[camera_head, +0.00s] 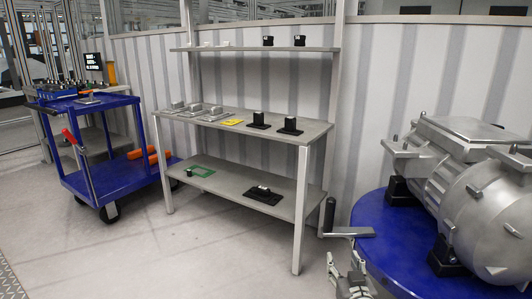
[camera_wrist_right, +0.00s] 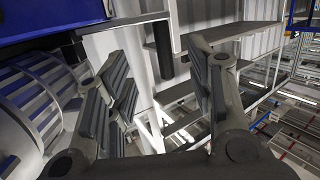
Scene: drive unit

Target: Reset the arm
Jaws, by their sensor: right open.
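My right gripper (camera_head: 346,272) shows at the bottom of the head view, left of the blue round platform and in front of the shelf table. My left gripper is in neither view. The large silver drive unit (camera_head: 455,200) rests on black feet on the blue platform (camera_head: 375,245) at the right, and is cut off by the picture edge.
A grey shelf table (camera_head: 218,123) holds metal blocks, a yellow item and black parts. Its lower shelf (camera_head: 225,187) carries a green frame and a black part. A blue cart (camera_head: 115,178) stands at the left. Floor in front of the table is clear.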

